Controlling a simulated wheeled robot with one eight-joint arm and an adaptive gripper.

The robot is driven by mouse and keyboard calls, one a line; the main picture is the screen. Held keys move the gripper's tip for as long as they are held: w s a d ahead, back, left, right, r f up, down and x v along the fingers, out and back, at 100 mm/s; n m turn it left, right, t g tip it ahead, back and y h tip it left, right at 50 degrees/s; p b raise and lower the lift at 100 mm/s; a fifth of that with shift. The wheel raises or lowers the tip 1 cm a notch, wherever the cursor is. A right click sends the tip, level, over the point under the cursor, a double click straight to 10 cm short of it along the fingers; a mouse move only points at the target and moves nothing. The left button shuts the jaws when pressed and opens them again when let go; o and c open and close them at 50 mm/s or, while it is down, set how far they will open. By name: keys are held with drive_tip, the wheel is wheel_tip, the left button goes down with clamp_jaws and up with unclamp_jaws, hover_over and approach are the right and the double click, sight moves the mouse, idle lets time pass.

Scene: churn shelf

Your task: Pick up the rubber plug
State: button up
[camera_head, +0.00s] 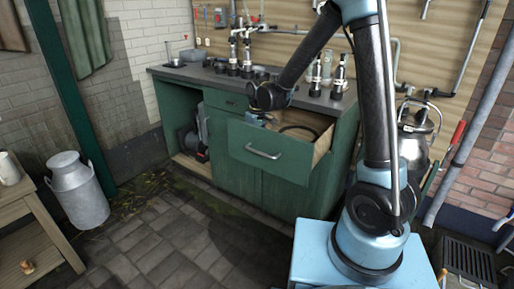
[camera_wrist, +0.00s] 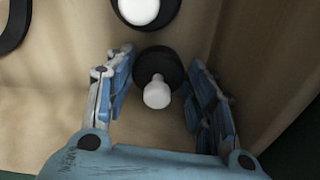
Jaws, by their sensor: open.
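In the wrist view a round black piece with a white knob (camera_wrist: 157,93), which looks like a rubber plug, lies on the drawer's wooden floor. My gripper (camera_wrist: 162,64) is open, with one blue finger on each side of it and a gap on both sides. A second black piece with a white knob (camera_wrist: 139,10) lies just beyond and is cut off by the top edge. I cannot tell which of the two is the plug meant. In the head view my gripper (camera_head: 264,117) reaches down into the open drawer (camera_head: 262,153), and the drawer front hides the small pieces.
A black ring (camera_wrist: 12,25) lies at the upper left of the wrist view. The drawer's wooden side wall (camera_wrist: 262,65) rises close to my right finger. The green cabinet's dark worktop (camera_head: 208,75) carries several metal fittings. A milk churn (camera_head: 78,190) stands at the left.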

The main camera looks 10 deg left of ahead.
drive_tip(key=shift+f, duration=0.15)
drive_tip(key=c, duration=0.7)
